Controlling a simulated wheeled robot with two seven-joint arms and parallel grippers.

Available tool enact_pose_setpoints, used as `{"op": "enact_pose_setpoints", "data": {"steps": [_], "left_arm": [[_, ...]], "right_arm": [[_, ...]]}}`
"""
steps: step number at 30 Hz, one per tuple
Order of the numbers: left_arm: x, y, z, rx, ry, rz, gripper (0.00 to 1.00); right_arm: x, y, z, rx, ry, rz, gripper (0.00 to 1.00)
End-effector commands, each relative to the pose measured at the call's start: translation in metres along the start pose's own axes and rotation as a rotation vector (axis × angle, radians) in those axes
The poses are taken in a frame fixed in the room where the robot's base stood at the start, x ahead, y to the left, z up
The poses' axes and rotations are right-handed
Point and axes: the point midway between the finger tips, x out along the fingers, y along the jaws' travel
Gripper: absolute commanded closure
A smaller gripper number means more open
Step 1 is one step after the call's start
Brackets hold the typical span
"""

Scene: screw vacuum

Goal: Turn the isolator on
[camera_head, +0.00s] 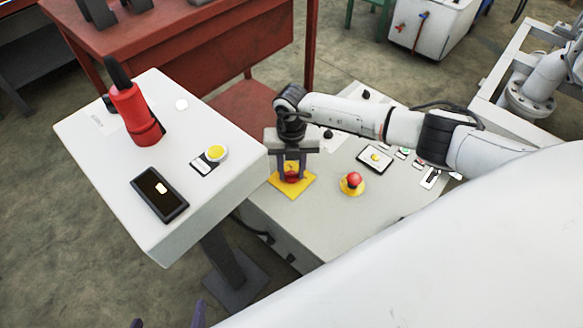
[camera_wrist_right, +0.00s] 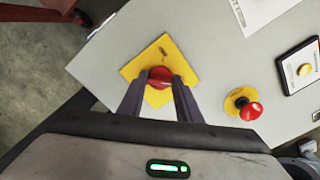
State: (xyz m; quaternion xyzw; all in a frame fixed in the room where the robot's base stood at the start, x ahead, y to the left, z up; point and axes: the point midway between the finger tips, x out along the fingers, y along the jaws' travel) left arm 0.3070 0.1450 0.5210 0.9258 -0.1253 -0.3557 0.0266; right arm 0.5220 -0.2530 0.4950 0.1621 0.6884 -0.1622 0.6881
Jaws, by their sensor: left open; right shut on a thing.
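The isolator is a red rotary knob (camera_head: 292,176) on a square yellow plate (camera_head: 304,186), set on the far-left part of the light grey panel. In the right wrist view the knob (camera_wrist_right: 159,77) sits between my two finger tips, with the yellow plate (camera_wrist_right: 138,66) around it. My right gripper (camera_head: 291,175) reaches down from above and is shut on the knob, hiding part of it in the head view. The exact angle of the knob is hard to read. My left gripper (camera_head: 168,318) shows only its fingertips at the bottom edge of the head view, apart and empty.
A red mushroom button (camera_head: 354,180) on a yellow base stands right of the isolator. A framed yellow button (camera_head: 375,158) is beyond it. A pedestal (camera_head: 110,190) at left bears a red-and-black device (camera_head: 135,115), a dark screen box (camera_head: 160,194) and a yellow button (camera_head: 216,152).

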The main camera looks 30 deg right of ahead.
Motion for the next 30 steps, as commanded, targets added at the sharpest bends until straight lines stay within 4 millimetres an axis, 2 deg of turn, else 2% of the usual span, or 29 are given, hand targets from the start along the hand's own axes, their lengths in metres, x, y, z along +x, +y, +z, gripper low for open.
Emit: {"op": "enact_pose_setpoints", "data": {"steps": [10,11,13,14,23,26,30], "left_arm": [[0.000,0.000,0.000,0.000,-0.001,0.000,0.00],[0.000,0.000,0.000,0.000,-0.001,0.000,0.00],[0.000,0.000,0.000,0.000,-0.001,0.000,0.00],[0.000,0.000,0.000,0.000,-0.001,0.000,0.00],[0.000,0.000,-0.001,0.000,0.000,0.000,0.00],[-0.003,0.000,-0.003,0.002,-0.001,0.000,0.00],[-0.007,0.001,-0.007,0.010,-0.005,-0.002,0.00]], "right_arm": [[-0.001,0.000,0.001,0.006,-0.002,0.002,0.91],[-0.001,0.000,0.001,0.006,-0.002,0.002,0.64],[-0.001,0.000,0.001,0.005,-0.002,0.001,0.52],[-0.001,0.000,0.001,0.005,-0.001,0.001,0.50],[-0.002,0.000,0.001,0.003,-0.001,0.001,0.50],[-0.012,-0.001,0.001,0.003,-0.001,0.001,0.50],[-0.038,0.000,0.002,0.001,-0.004,0.002,0.50]]}}
